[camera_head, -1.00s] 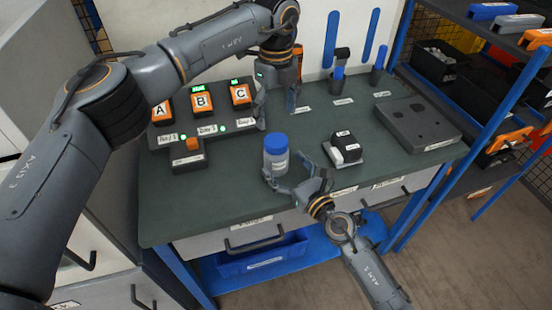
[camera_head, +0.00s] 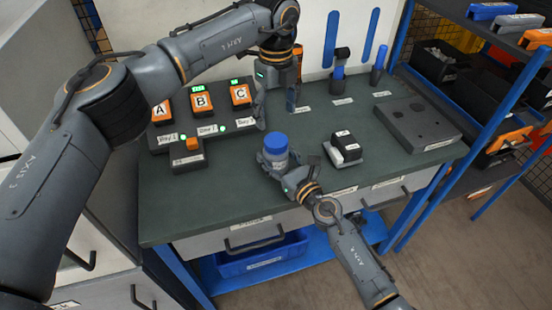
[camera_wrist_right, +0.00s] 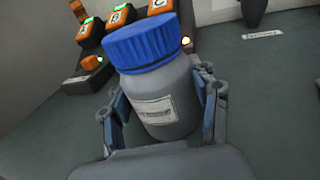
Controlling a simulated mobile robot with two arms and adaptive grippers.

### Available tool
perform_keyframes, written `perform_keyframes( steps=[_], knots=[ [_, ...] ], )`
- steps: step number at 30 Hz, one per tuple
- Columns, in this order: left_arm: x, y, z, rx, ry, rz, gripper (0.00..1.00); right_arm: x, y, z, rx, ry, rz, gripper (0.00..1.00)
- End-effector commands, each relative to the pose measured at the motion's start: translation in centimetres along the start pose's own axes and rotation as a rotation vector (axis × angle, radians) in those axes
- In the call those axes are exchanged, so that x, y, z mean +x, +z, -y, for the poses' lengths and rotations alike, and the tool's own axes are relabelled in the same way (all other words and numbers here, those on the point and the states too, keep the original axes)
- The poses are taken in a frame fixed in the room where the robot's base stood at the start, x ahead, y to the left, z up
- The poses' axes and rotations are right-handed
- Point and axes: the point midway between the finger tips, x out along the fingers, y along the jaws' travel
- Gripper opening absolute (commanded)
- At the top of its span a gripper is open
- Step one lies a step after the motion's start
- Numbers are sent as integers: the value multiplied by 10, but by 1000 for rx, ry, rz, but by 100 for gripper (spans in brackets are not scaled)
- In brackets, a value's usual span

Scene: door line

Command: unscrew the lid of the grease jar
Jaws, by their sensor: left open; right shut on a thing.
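The grease jar (camera_head: 277,160) stands upright near the front middle of the bench, with its blue lid (camera_head: 275,143) on top. In the right wrist view the grey jar body (camera_wrist_right: 165,105) with a white label sits between the finger pads, and the ribbed blue lid (camera_wrist_right: 142,42) is above them. My right gripper (camera_head: 284,174) is shut on the jar body from the front right. My left gripper (camera_head: 277,106) is open and empty, pointing down above the bench behind the jar, apart from the lid.
Orange units marked A, B and C (camera_head: 200,102) stand in a charger at the back left. A small box with an orange top (camera_head: 188,155) is left of the jar. A black-and-white block on a tray (camera_head: 344,148) and a grey holed plate (camera_head: 417,124) are to the right.

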Motion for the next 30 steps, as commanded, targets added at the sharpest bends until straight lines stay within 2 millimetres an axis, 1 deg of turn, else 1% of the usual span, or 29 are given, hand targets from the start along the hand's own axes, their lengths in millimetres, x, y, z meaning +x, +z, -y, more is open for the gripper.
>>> perform_keyframes(
  steps=[1,2,3,8,11,14,17,30],
  knots=[
    [0,0,0,0,0,0,75,0,0,0,0,0,0,15],
    [0,0,0,0,0,0,75,0,0,0,0,0,0,9],
    [0,0,0,0,0,0,75,0,0,0,0,0,0,1],
    [0,0,0,40,0,0,75,0,0,0,0,0,0,0],
    [0,0,0,142,0,0,75,0,0,0,0,0,0,0],
    [0,0,0,308,0,0,75,0,0,0,0,0,0,0],
    [0,0,0,512,0,0,75,0,0,0,0,0,0,0],
    [0,0,0,1435,0,0,75,0,0,0,0,-1,0,0]
  ],
)
